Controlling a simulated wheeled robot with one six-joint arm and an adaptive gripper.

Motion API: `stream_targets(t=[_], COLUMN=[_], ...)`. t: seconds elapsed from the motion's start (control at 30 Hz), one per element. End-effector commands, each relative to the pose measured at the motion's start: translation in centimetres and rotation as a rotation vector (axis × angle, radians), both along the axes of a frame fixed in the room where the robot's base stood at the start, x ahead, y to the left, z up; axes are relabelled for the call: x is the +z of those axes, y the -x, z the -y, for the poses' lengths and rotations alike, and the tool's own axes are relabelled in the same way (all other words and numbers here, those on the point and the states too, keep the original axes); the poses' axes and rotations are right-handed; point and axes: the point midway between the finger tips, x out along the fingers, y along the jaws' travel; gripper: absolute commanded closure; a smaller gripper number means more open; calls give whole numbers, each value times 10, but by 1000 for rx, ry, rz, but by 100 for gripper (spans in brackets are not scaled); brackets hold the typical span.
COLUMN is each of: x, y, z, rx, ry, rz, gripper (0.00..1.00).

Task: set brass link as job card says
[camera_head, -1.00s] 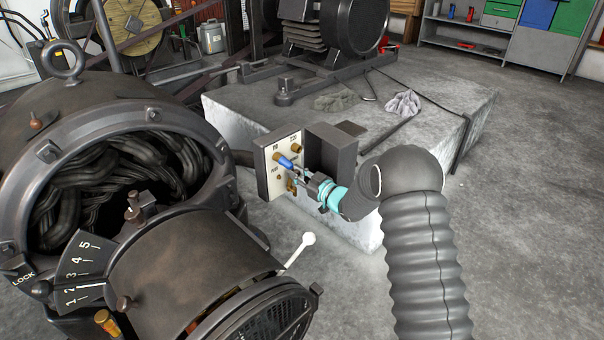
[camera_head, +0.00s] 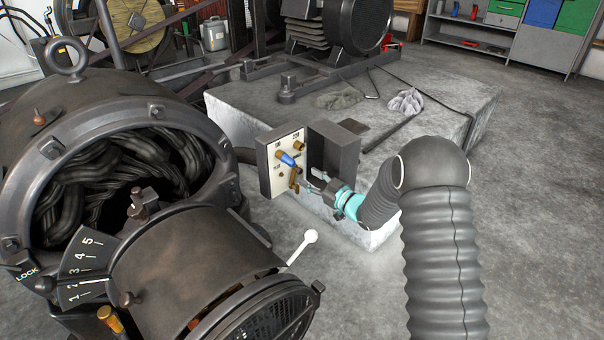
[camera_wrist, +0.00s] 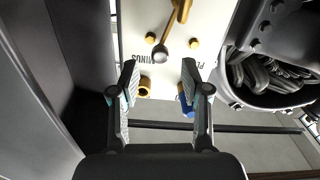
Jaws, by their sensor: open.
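The brass link (camera_head: 294,180) is on the pale face of a small terminal panel (camera_head: 268,180). In the wrist view the link (camera_wrist: 180,12) runs in from the top edge, with a dark round knob at its lower end. The panel shows there too (camera_wrist: 135,25), with part-hidden lettering and brass studs. A blue-capped terminal (camera_head: 287,159) sits above the link in the head view. My gripper (camera_head: 318,180) is just right of the panel. In the wrist view my gripper (camera_wrist: 160,82) has its fingers apart, nothing between them. No job card is readable.
A large dynamo housing (camera_head: 45,130) with a numbered scale (camera_head: 85,270) and a white-knobbed lever (camera_head: 303,245) fills the left. A concrete plinth (camera_head: 240,105) lies behind. The floor at right is clear.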

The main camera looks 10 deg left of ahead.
Motion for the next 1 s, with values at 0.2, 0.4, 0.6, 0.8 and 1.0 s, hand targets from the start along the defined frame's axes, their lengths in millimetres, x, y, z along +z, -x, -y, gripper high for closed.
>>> stream_targets(t=[0.2, 0.4, 0.6, 0.8, 1.0], x=[0, 0, 0, 0, 11], y=[22, 33, 35, 35, 30], z=[35, 51, 55, 54, 60], rx=[-2, 0, 1, 1, -33], ry=[-1, -1, 0, 0, 25], rz=[-2, -1, -1, -1, 2], gripper=[53, 53, 53, 63, 100])
